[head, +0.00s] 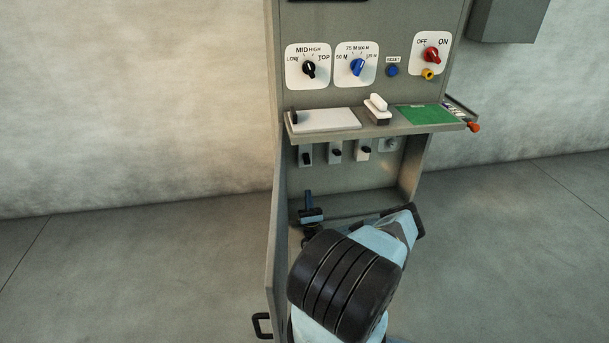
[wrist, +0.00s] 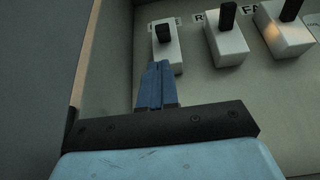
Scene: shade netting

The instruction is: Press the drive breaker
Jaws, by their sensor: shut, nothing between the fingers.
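Three white breakers with black levers sit in a row inside the cabinet's lower compartment. The left breaker (head: 306,155) also shows in the wrist view (wrist: 170,57); its label is mostly covered by its lever, so I cannot read it fully. The middle breaker (head: 335,152) has a label starting with R, and the right breaker (head: 363,150) one starting with F, in the wrist view. My gripper (wrist: 157,66) is shut and empty, its blue fingertips overlapping the lower part of the left breaker, below its lever. I cannot tell whether they touch. In the head view my gripper (head: 308,196) is below the left breaker.
An open door (head: 274,230) with a black handle (head: 262,326) stands close on the left. A shelf (head: 380,128) juts out above the breakers, carrying a white plate, a white block and a green pad. Knobs and a blue reset button (head: 393,71) are on the panel above.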

